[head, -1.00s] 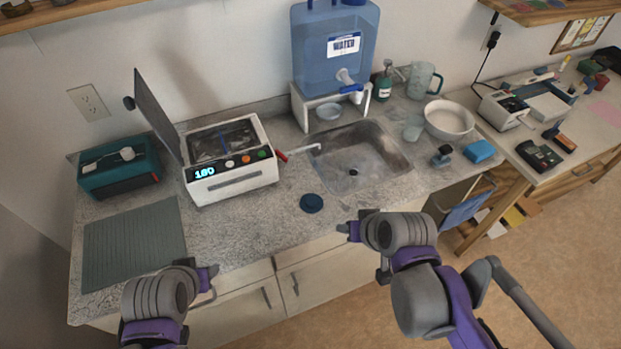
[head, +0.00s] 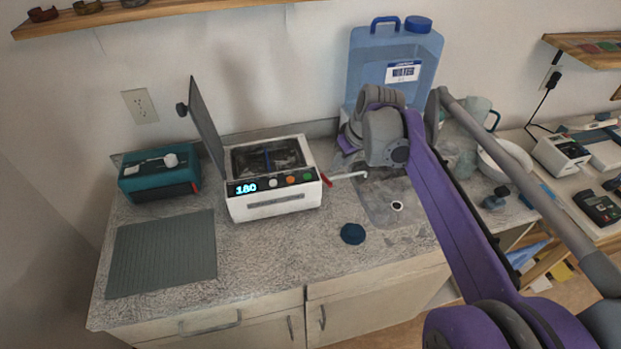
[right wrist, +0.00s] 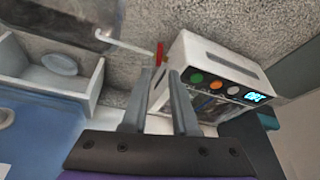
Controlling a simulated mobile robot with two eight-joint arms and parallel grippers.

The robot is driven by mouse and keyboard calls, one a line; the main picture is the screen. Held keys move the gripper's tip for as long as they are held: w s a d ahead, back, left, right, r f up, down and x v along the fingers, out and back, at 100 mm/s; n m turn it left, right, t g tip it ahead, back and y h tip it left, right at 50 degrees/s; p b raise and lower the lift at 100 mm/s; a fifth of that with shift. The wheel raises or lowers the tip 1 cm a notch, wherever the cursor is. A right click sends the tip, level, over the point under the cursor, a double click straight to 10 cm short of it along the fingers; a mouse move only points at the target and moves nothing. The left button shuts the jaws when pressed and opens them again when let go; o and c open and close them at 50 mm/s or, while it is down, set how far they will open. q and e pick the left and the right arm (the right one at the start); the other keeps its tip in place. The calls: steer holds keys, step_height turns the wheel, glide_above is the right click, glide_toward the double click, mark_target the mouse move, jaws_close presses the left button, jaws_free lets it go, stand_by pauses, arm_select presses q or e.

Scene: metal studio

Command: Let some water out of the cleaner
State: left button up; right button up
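The cleaner (head: 272,204), a white box with a lit display and its grey lid (head: 206,120) standing open, sits on the counter. Its red valve handle (head: 327,180) and thin pale spout (head: 348,175) stick out on the right, the spout reaching towards the sink (head: 395,208). My right gripper (head: 347,143) is just behind and above the handle, partly hidden by its own arm. In the right wrist view its two fingers (right wrist: 160,75) are open and empty, with the red handle (right wrist: 159,52) beyond the gap, apart from them. My left gripper is out of view.
A blue water jug (head: 398,60) stands behind my right arm; its white stand (right wrist: 62,82) shows in the wrist view. A dark blue disc (head: 352,233) lies before the sink. A teal box (head: 160,175) and grey mat (head: 163,253) are left. The counter front is clear.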

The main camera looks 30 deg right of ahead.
mark_target(329, 182)
steer(key=x, duration=1)
steer(key=shift+f, duration=0.15)
jaws_close()
